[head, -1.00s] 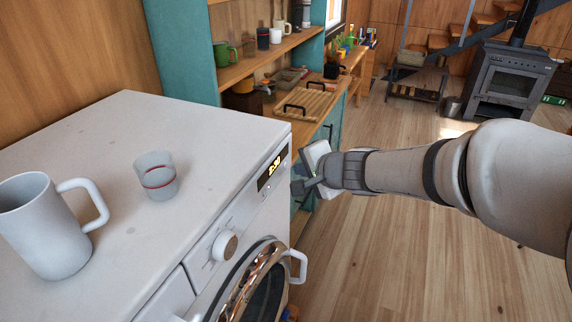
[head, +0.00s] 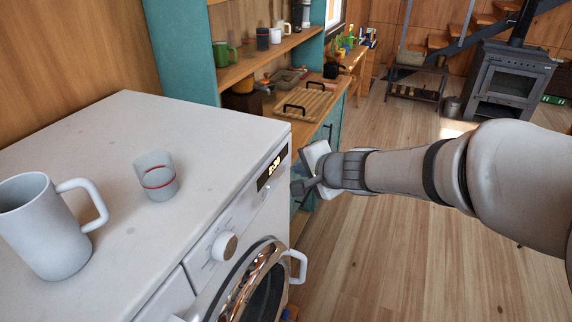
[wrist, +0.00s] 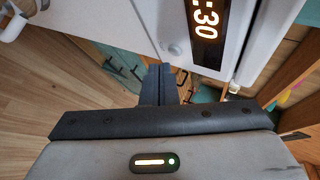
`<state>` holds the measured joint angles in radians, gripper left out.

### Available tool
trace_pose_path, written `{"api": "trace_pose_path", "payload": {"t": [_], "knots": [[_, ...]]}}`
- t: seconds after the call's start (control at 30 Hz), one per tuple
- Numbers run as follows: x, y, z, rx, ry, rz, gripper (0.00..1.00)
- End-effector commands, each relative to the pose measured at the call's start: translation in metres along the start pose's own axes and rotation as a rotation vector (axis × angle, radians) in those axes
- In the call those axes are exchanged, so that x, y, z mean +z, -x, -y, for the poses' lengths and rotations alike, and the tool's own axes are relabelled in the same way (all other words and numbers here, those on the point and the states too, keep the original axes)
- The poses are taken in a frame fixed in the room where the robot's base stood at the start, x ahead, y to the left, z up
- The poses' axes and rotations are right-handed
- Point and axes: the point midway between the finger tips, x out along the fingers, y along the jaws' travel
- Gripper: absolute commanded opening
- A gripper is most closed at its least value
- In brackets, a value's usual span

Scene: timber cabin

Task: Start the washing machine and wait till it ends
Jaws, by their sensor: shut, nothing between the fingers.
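The white washing machine (head: 110,130) stands at the left in the head view, its front facing right. Its lit display (head: 272,170) reads what looks like 2:30; in the wrist view the display (wrist: 206,20) shows ":30". A small round button (wrist: 173,47) sits beside the display on the front panel. The round knob (head: 224,246) and the door (head: 262,290) with its chrome ring are lower on the front; the door looks closed. My gripper (head: 298,187) is shut and empty, right in front of the panel near the display. Whether it touches the button is unclear.
A black stove (head: 507,80) stands far right. The wooden floor is open.

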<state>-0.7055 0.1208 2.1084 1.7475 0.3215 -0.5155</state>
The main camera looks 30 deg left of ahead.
Motion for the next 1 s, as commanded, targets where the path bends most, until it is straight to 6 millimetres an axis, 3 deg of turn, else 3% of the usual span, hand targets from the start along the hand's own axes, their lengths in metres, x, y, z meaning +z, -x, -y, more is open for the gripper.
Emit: {"api": "trace_pose_path", "payload": {"t": [1.0], "knots": [[0.0058, -0.0077, 0.0056, 0.000, 0.001, 0.001, 0.00]]}}
